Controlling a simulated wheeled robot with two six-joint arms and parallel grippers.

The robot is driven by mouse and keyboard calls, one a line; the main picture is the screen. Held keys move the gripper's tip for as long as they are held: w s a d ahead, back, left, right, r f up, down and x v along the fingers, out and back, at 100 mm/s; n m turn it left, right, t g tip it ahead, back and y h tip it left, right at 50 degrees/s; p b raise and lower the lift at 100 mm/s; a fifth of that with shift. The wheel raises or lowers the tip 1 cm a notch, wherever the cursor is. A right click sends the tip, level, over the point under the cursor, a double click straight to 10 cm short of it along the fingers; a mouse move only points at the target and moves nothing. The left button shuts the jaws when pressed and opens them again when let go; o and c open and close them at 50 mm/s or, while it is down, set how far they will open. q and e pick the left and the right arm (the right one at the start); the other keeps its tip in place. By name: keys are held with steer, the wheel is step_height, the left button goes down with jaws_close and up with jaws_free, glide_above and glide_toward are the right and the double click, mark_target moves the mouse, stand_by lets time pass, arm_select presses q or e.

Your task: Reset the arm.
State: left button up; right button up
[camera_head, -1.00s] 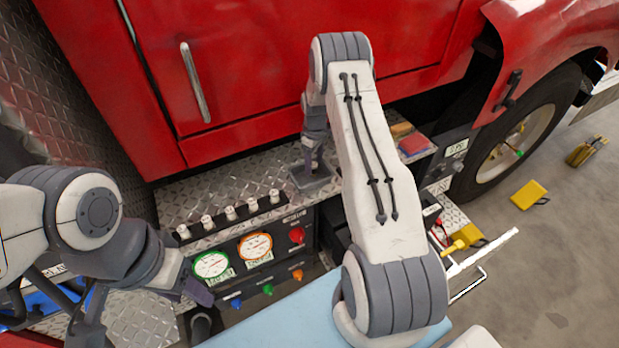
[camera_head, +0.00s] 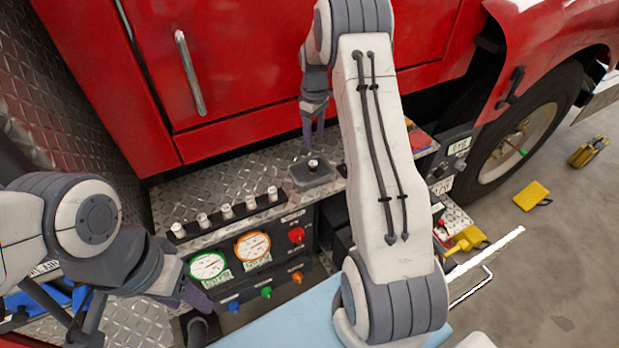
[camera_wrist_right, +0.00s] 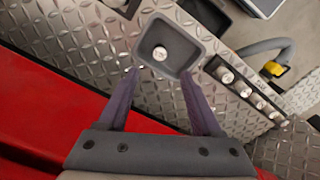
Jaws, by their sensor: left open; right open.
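My right gripper (camera_head: 314,146) hangs open and empty above the small grey tray (camera_head: 312,184) on the diamond-plate running board. A small pale, round-topped fitting (camera_head: 313,164) stands in the tray. In the right wrist view, the two purple fingers (camera_wrist_right: 161,76) are spread apart, with the tray (camera_wrist_right: 148,24) beyond them and the fitting (camera_wrist_right: 159,53) inside it. My left gripper (camera_head: 190,294) is low at the left, in front of the pump panel, open and partly hidden by its own wrist.
A black rack (camera_head: 228,217) with several similar fittings lies left of the tray, above the gauge panel (camera_head: 235,262). The red truck body (camera_head: 250,70) rises close behind. A yellow wheel chock (camera_head: 532,195) lies on the open floor at right.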

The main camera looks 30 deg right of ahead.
steer(key=shift+r, duration=0.2)
steer(key=s+a+r+b, duration=0.1)
steer(key=s+a+r, duration=0.25)
steer(key=a, duration=0.55)
steer(key=s+a+r+n, duration=0.15)
steer(key=s+a, duration=0.25)
steer(key=a, duration=0.4)
steer(key=s+a+r+b, duration=0.1)
steer(key=s+a+r, duration=0.3)
steer(key=a, duration=0.5)
steer(key=s+a+b, duration=0.1)
steer(key=s+a, duration=0.2)
steer(key=s, duration=0.8)
steer(key=s+a+y, duration=0.1)
steer(key=s+a, duration=0.2)
steer(key=s, duration=0.8)
steer(key=shift+s+f+n+b, duration=0.15)
steer(key=shift+f+n+b, duration=0.2)
steer(key=shift+f+b, duration=0.05)
